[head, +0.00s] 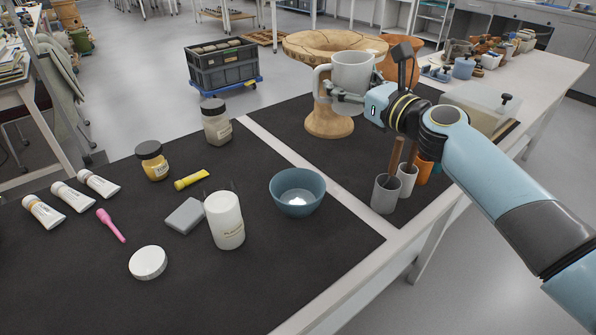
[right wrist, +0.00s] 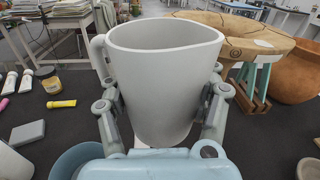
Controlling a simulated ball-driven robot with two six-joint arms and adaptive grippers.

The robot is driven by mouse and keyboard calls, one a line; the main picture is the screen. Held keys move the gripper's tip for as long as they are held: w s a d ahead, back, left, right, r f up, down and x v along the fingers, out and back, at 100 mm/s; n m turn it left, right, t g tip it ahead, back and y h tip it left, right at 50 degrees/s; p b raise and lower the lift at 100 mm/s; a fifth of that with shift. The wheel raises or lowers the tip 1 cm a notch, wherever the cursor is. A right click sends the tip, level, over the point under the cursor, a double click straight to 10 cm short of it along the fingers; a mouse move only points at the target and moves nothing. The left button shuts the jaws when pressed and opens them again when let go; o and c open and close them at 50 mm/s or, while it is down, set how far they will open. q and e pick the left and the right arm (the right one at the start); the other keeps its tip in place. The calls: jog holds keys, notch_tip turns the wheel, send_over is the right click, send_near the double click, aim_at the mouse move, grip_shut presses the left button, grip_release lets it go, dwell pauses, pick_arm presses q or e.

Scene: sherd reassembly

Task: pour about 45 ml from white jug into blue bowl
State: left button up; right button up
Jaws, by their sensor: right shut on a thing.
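The white jug (head: 353,72) is upright, held up above the table in front of the wooden stand. My right gripper (head: 346,97) is shut on it, and in the right wrist view the two fingers clasp the jug (right wrist: 160,80) from both sides. Its handle is at the left, and its contents cannot be seen. The blue bowl (head: 297,196) stands on the dark mat, lower and to the left of the jug. A pale patch shows at its bottom. Its rim also shows in the right wrist view (right wrist: 75,160). My left gripper is not in view.
A white jar (head: 226,222) stands left of the bowl, beside a grey block (head: 184,215). Grey cups (head: 385,194) with tools stand right of the bowl. A cracked wooden vessel (head: 310,45) is behind the jug. Mat in front of the bowl is clear.

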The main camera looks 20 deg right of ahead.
jog(key=shift+d+r+m+p, duration=0.2)
jog(key=shift+r+m+p, duration=0.1)
jog(key=shift+m, duration=0.2)
jog(key=shift+f, duration=0.1)
